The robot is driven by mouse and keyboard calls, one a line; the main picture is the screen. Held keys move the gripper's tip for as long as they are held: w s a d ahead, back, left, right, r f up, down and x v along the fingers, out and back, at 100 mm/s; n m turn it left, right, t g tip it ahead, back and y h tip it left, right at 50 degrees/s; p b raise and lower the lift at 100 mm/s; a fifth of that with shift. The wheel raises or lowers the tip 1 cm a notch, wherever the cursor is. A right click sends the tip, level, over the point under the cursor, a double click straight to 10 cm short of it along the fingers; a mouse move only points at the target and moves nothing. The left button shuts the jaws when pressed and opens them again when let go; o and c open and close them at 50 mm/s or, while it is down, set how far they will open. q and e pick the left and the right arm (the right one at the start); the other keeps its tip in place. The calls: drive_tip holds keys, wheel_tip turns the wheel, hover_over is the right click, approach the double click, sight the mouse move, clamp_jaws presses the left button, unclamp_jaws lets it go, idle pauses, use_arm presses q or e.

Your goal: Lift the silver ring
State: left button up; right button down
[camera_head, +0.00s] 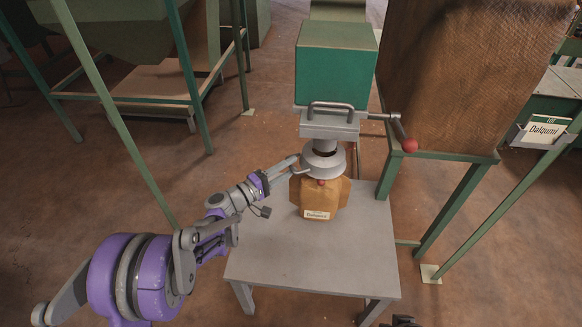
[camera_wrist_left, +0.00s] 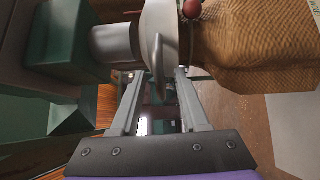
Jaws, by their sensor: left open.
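The silver ring (camera_head: 336,163) is a wide grey collar under the machine's spout, around the neck of a brown sack (camera_head: 331,201). In the left wrist view the ring (camera_wrist_left: 158,18) lies between the grey spout and the sack, and its thin curved handle (camera_wrist_left: 158,62) reaches down between my fingertips. My left gripper (camera_head: 297,167) is at the ring's left side. In the left wrist view the jaws (camera_wrist_left: 161,73) are open, one finger on each side of the handle; I cannot tell whether they touch it.
The sack sits on a grey table (camera_head: 315,262). Above stands a green hopper (camera_head: 335,65) with a grey handle. A red-knobbed lever (camera_head: 408,144) sticks out at right, beside a large brown container (camera_head: 465,75) on green legs. The table's front is clear.

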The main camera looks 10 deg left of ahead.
use_arm(q)
drive_tip(key=shift+w+d, duration=0.35)
drive_tip(key=shift+c, duration=0.2)
clamp_jaws()
drive_tip(key=shift+r, duration=0.1)
idle(1.0)
